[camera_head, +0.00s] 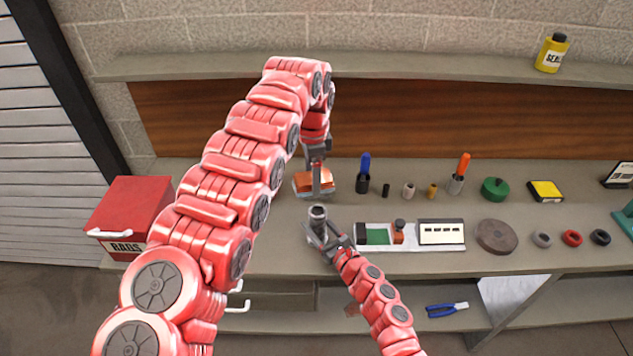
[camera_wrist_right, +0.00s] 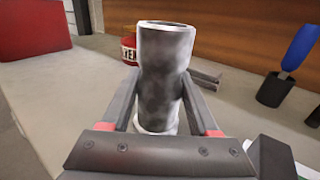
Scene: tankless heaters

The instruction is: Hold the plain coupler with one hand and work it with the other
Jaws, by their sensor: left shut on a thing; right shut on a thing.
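The plain coupler (camera_head: 318,213) is a short grey metal tube. My right gripper (camera_head: 322,232) is shut around it and holds it upright near the bench's front edge. In the right wrist view the coupler (camera_wrist_right: 164,65) stands between the two fingers, its open end up. My left gripper (camera_head: 316,172) is higher in the head view, behind the coupler and apart from it. I cannot tell exactly what this thing is.
A red rags box (camera_head: 128,215) stands at the left. Right of the grippers are a blue-handled tool (camera_head: 364,172), small fittings, a white tray (camera_head: 373,224) and a round brown disc (camera_head: 497,236). A yellow bottle (camera_head: 551,55) stands on the upper shelf. Pliers (camera_head: 447,309) lie below.

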